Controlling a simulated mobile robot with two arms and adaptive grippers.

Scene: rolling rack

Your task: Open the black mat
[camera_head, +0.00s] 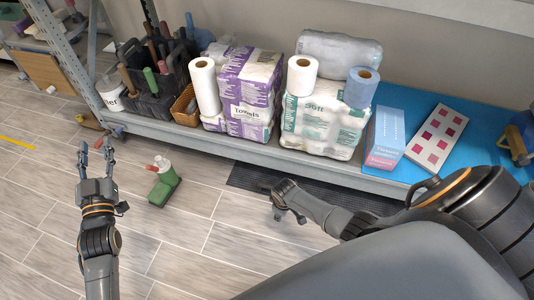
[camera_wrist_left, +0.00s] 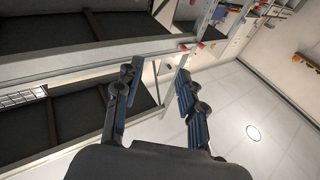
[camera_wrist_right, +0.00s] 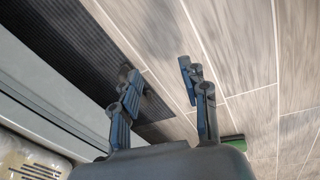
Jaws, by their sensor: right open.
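The black mat (camera_head: 245,178) is a dark ribbed strip on the floor along the shelf's front edge. I cannot tell whether it is folded. It also fills the upper left of the right wrist view (camera_wrist_right: 60,40). My right gripper (camera_head: 285,200) is open and empty near the mat's left part. In the right wrist view (camera_wrist_right: 160,72) one finger overlaps the mat and the other overlaps bare floor. My right forearm hides part of the mat. My left gripper (camera_head: 95,150) is open and empty, pointing toward the shelf, left of the mat.
A low metal rack shelf (camera_head: 200,137) carries paper towel packs (camera_head: 243,90), a tissue pack (camera_head: 322,125) and a black tool caddy (camera_head: 155,80). The tiled floor in front is otherwise clear.

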